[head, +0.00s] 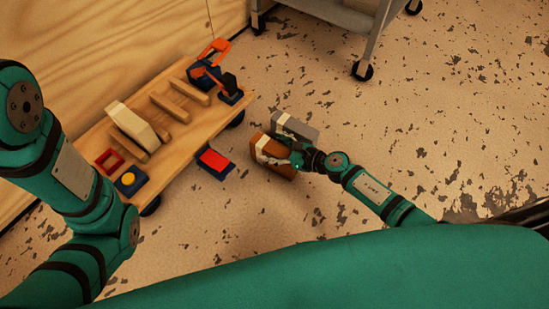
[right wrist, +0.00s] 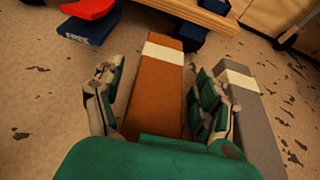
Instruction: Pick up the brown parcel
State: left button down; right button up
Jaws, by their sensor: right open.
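The brown parcel (head: 281,168), a long box with a white band, lies on the speckled floor. It also shows in the right wrist view (right wrist: 157,90), running away from me. My right gripper (right wrist: 158,98) is open, with one finger on each side of the parcel. Whether the fingers touch it I cannot tell. In the head view the right gripper (head: 284,155) covers part of the parcel. My left arm comes in at the left of the head view, but its gripper is not visible.
A grey box (head: 295,129) with a white band lies close beside the parcel, near my right finger. A red and blue item (head: 215,162) lies on the floor to the left. A wooden cart (head: 180,125) holds several things.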

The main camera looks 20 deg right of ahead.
jog(key=shift+c, duration=0.4)
grip_shut()
jog(key=shift+r, duration=0.1)
